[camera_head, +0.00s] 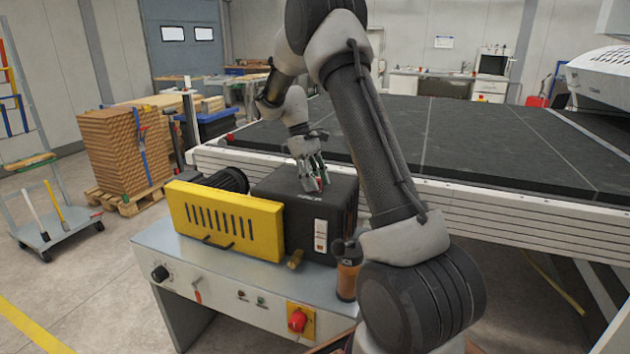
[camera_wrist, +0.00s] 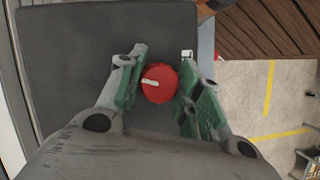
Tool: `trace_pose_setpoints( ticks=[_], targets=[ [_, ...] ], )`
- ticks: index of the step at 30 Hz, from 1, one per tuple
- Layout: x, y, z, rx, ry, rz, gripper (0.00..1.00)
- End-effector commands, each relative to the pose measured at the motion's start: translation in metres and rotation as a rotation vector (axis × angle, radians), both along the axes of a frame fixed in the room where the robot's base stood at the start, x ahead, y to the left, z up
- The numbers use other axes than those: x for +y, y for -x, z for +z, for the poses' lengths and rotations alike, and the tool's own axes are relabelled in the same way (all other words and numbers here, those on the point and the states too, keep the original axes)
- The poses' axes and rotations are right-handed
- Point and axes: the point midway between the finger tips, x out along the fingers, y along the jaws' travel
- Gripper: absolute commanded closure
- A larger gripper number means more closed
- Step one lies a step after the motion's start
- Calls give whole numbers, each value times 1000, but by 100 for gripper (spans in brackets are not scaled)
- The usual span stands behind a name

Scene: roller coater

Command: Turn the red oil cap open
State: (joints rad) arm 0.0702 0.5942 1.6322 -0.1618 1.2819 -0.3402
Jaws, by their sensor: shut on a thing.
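The red oil cap (camera_wrist: 158,86) is round with a pale raised bar across its top, which points to the left in the wrist view. It sits on the top of the black pump housing (camera_wrist: 60,60), which also shows in the head view (camera_head: 272,190). My gripper (camera_wrist: 159,84) reaches down over the cap with its green-padded fingers on either side, shut on it. In the head view my gripper (camera_head: 314,184) is at the top of the housing, and only a little red shows between the fingers.
A yellow slotted guard (camera_head: 225,218) stands left of the housing. An orange-brown bottle (camera_head: 348,275) and a brass fitting (camera_head: 295,259) are at its front. A red knob (camera_head: 297,320) is on the white cabinet (camera_head: 240,275). The large black table (camera_head: 450,135) lies behind.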

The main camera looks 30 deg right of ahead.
Motion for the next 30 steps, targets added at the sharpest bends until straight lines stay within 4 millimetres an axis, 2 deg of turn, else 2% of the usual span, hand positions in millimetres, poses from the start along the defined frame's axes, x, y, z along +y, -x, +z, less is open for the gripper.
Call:
trace_pose_setpoints(
  ticks=[6, 15, 30],
  targets=[
    [0, -1, 1, -4, 1, 172, 89],
    [0, -1, 1, -4, 1, 320, 89],
    [0, -1, 1, -4, 1, 373, 89]
  ],
)
